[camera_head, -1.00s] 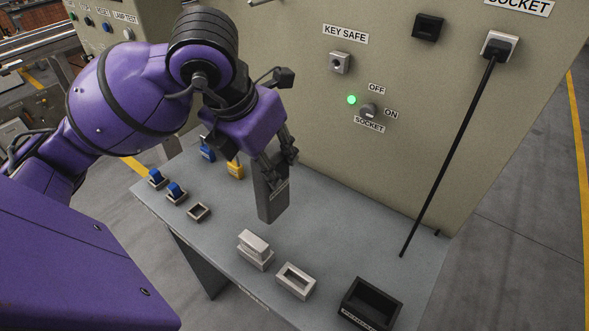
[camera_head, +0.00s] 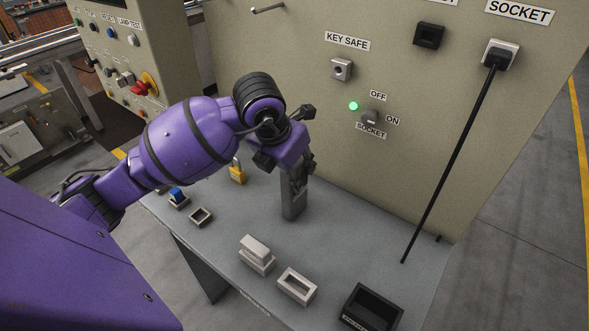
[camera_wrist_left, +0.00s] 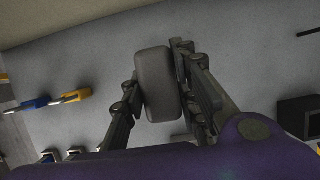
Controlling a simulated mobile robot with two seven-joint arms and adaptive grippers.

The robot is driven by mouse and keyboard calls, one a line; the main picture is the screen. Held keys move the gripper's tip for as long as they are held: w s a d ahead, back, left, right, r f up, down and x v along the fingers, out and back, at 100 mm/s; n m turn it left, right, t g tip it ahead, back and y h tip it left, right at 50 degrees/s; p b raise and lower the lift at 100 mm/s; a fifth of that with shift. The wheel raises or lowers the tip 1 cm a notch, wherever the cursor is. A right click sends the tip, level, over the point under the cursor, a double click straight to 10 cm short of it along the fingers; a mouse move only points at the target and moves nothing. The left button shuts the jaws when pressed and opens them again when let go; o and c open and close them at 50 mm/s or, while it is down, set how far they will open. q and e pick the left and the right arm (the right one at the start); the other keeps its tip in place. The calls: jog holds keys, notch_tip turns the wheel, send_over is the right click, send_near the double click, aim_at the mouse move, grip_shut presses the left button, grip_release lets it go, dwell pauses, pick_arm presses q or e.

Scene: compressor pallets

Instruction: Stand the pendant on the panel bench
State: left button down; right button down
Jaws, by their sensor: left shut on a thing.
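The pendant is a dark grey box (camera_head: 292,202), held upright over the back part of the grey panel bench (camera_head: 345,235). Its lower end is at or very close to the bench top; I cannot tell if it touches. My left gripper (camera_head: 297,175) is shut on its upper part. In the left wrist view the pendant's rounded end (camera_wrist_left: 157,82) sits between the two fingers (camera_wrist_left: 157,95). The fingers and wrist hide part of it in the head view. My right gripper is not in view.
A yellow padlock (camera_head: 237,174) and a blue-topped piece (camera_head: 177,196) lie left. A small holder (camera_head: 201,217), a pale block (camera_head: 255,250), an open pale holder (camera_head: 296,286) and a black bin (camera_head: 371,308) line the front. A black cable (camera_head: 450,160) hangs right; the panel wall rises behind.

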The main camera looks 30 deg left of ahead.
pick_arm(q)
jog(key=shift+r, duration=0.1)
jog(key=shift+f, duration=0.2)
jog(key=c, duration=1.4)
grip_release()
jog(key=shift+r, duration=0.1)
jog(key=v, duration=1.2)
jog(key=shift+r, duration=0.1)
